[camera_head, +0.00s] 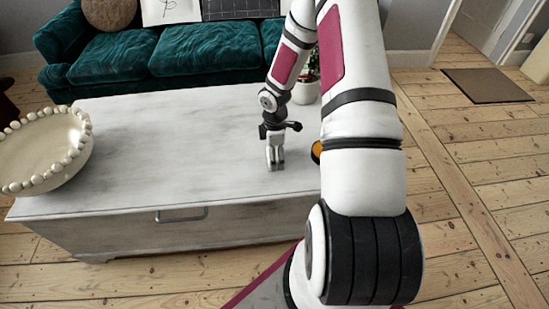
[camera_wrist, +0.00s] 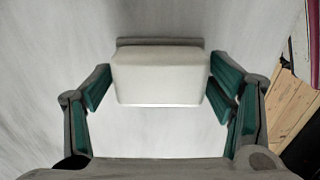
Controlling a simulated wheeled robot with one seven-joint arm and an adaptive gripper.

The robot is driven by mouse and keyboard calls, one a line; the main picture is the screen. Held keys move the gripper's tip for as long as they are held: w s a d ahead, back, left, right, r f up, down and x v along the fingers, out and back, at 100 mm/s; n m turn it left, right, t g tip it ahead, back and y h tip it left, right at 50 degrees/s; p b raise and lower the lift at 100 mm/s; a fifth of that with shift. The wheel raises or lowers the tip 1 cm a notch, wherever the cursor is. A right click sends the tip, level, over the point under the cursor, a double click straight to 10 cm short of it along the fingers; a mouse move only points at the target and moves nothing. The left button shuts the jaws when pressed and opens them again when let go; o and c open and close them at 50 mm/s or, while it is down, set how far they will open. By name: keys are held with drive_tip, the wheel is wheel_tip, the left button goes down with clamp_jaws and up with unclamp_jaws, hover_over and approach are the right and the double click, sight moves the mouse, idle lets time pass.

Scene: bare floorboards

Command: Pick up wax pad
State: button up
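The wax pad is most likely the pale cream rounded block (camera_wrist: 158,76) in the wrist view, with a thin grey strip along its far edge. My gripper (camera_wrist: 160,82) has its green-padded fingers spread, one on each side of the block. The fingertips are very close to the block's sides; firm contact does not show. In the head view my gripper (camera_head: 275,158) points down at the tabletop, right of its middle. The block cannot be made out there.
The whitewashed chest-like table (camera_head: 150,140) is mostly clear. A beaded cream bowl (camera_head: 40,150) stands at its left end. An orange round thing (camera_head: 316,151) and a potted plant (camera_head: 308,78) are partly behind my arm. A teal sofa (camera_head: 160,52) stands behind.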

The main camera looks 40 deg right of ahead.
drive_tip(key=c, duration=0.6)
drive_tip(key=shift+r, duration=0.15)
drive_tip(key=shift+r+p, duration=0.35)
drive_tip(key=shift+r, duration=0.3)
wheel_tip(320, 180, up, 2)
drive_tip(key=shift+r+p, duration=0.1)
drive_tip(key=shift+p, duration=0.4)
drive_tip(key=s+a, duration=0.2)
drive_tip(key=s, duration=0.2)
drive_tip(key=s+a, duration=0.3)
drive_tip(key=s, duration=0.2)
drive_tip(key=s+a+r, duration=0.1)
drive_tip(key=s+a, duration=0.2)
drive_tip(key=s, duration=0.1)
drive_tip(key=shift+s+a+r+b, duration=0.1)
drive_tip(key=shift+s+a+b, duration=0.15)
drive_tip(key=shift+s+b, duration=0.1)
